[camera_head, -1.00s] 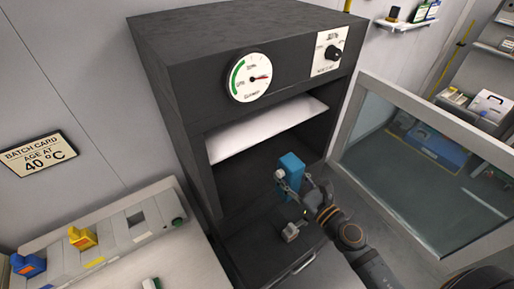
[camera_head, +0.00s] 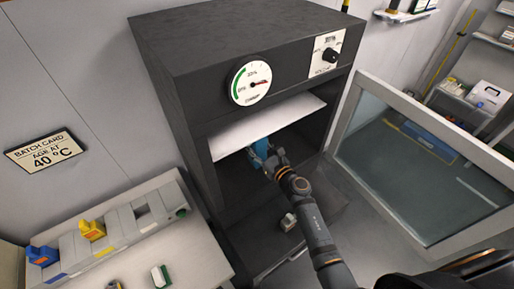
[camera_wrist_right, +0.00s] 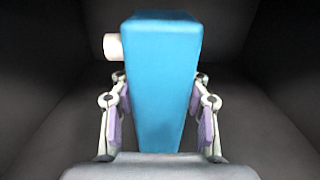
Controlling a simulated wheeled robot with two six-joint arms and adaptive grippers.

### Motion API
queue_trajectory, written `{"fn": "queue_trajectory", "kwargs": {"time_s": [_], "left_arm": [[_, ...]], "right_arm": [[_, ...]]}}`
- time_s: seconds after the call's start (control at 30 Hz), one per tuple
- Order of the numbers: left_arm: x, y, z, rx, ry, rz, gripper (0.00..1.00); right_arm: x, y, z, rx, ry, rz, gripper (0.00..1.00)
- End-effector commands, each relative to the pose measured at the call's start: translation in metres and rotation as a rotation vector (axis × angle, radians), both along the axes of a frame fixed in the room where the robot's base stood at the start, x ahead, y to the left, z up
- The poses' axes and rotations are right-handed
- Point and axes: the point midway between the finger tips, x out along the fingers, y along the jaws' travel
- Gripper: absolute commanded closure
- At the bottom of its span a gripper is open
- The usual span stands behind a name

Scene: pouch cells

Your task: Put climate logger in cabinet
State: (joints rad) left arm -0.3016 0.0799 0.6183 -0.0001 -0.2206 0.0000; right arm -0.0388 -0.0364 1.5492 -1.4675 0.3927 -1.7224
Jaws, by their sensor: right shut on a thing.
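The climate logger is a blue block with a white round knob on its side. In the right wrist view the logger (camera_wrist_right: 160,85) stands upright between the two finger pads of my right gripper (camera_wrist_right: 160,115), which is shut on it. In the head view my right gripper (camera_head: 274,162) holds the logger (camera_head: 260,150) inside the opening of the dark cabinet (camera_head: 240,45), below the white shelf. Part of the logger is hidden behind the gripper and shelf. Whether it touches the cabinet floor cannot be told. My left gripper is not in view.
The cabinet's glass door (camera_head: 420,165) stands open to the right. A white shelf (camera_head: 265,126) spans the upper opening. A bench (camera_head: 165,250) with a rack of coloured items (camera_head: 130,225) is at left.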

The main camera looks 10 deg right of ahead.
Motion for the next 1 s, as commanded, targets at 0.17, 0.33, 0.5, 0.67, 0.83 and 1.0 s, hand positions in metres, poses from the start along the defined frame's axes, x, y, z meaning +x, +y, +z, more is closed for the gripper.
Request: {"fn": "queue_trajectory", "kwargs": {"time_s": [0.17, 0.33, 0.5, 0.67, 0.83, 1.0], "left_arm": [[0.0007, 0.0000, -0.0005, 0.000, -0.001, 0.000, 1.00], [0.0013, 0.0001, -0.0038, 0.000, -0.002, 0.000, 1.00], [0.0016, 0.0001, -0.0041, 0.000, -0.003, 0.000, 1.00], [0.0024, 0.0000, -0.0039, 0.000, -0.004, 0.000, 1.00], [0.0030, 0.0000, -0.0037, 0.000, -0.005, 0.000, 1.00], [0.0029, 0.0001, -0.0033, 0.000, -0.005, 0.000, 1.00]], "right_arm": [[0.0003, -0.0003, -0.0015, 0.000, -0.003, 0.000, 0.96], [0.0002, -0.0003, -0.0048, 0.000, -0.002, 0.000, 0.96], [0.0000, -0.0004, -0.0054, -0.001, -0.001, 0.000, 0.40], [0.0000, -0.0004, -0.0054, -0.001, -0.001, 0.000, 0.31], [0.0000, -0.0004, -0.0052, -0.001, -0.001, 0.000, 0.31], [-0.0090, -0.0044, -0.0043, -0.002, -0.001, -0.001, 0.31]]}}
